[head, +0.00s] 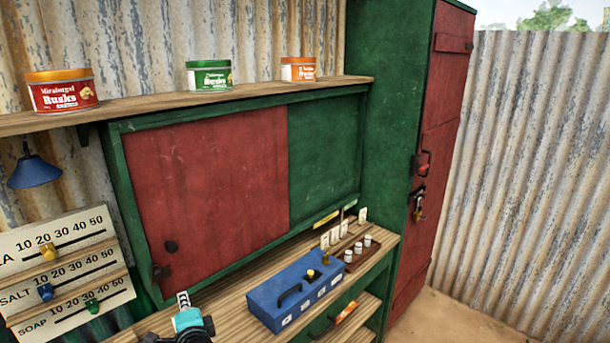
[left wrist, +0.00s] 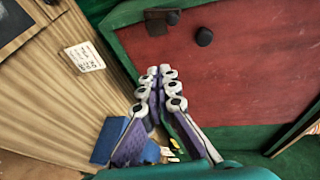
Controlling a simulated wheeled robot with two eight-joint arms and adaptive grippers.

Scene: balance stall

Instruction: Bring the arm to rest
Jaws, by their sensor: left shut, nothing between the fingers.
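My left gripper (head: 183,299) shows at the bottom of the head view, over the left end of the wooden counter (head: 240,290) and in front of the red sliding panel. In the left wrist view its two fingers (left wrist: 160,76) meet at the tips. It is shut with nothing between the fingers and appears clear of the panel (left wrist: 250,75). My right gripper is in neither view.
A blue box (head: 290,292) with a handle stands on the counter. White-topped pegs (head: 358,249) stand behind it. Tins (head: 62,92) line the shelf above. A slider board (head: 60,265) is at left, a tall green-and-red cupboard (head: 390,150) at right. A card (left wrist: 85,57) lies on the wood.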

